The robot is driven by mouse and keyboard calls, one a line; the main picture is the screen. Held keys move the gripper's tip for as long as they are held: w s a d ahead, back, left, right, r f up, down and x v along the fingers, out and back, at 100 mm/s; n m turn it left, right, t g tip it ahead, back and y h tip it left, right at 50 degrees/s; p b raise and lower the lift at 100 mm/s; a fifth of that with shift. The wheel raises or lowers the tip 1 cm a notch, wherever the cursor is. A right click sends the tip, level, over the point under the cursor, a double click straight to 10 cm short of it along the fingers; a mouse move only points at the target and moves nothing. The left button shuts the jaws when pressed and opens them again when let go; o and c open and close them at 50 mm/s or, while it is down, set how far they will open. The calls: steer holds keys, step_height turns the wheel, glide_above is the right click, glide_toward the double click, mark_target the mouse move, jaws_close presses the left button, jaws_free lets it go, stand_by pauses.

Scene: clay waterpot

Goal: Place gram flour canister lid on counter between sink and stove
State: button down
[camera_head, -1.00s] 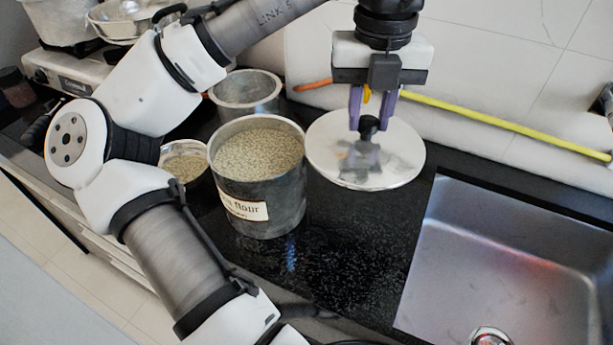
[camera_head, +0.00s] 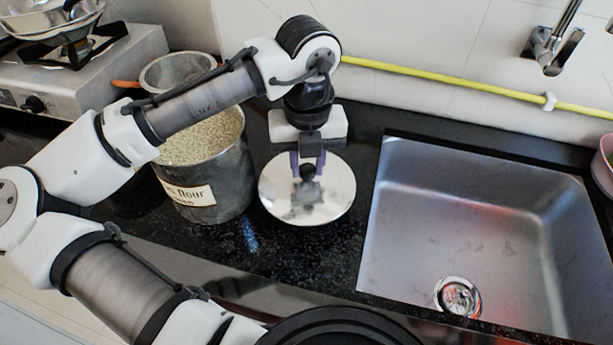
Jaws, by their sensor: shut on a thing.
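The round silver lid (camera_head: 330,198) with a dark knob is right of the gram flour canister. My gripper (camera_head: 308,170) points down, with its purple fingers shut on the lid's knob. The lid is level over the black counter (camera_head: 268,262), between the canister and the sink (camera_head: 470,215); I cannot tell whether it touches the counter. The open metal gram flour canister (camera_head: 222,185) stands upright, full of pale grain, its label facing me. The stove (camera_head: 110,65) is at the upper left. My arm hides part of the canister's rim.
A smaller metal pot (camera_head: 178,70) stands behind the canister, partly behind my arm. A yellow hose (camera_head: 440,82) runs along the wall behind the lid. A faucet (camera_head: 550,45) is above the sink. Bare counter shows in front of the lid.

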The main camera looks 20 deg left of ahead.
mark_target(307, 179)
steer(key=shift+f, duration=2.05)
steer(key=shift+f, duration=0.2)
steer(key=c, duration=1.1)
jaws_free()
steer(key=shift+r, duration=0.1)
step_height(307, 179, up, 12)
steer(key=shift+r, duration=0.1)
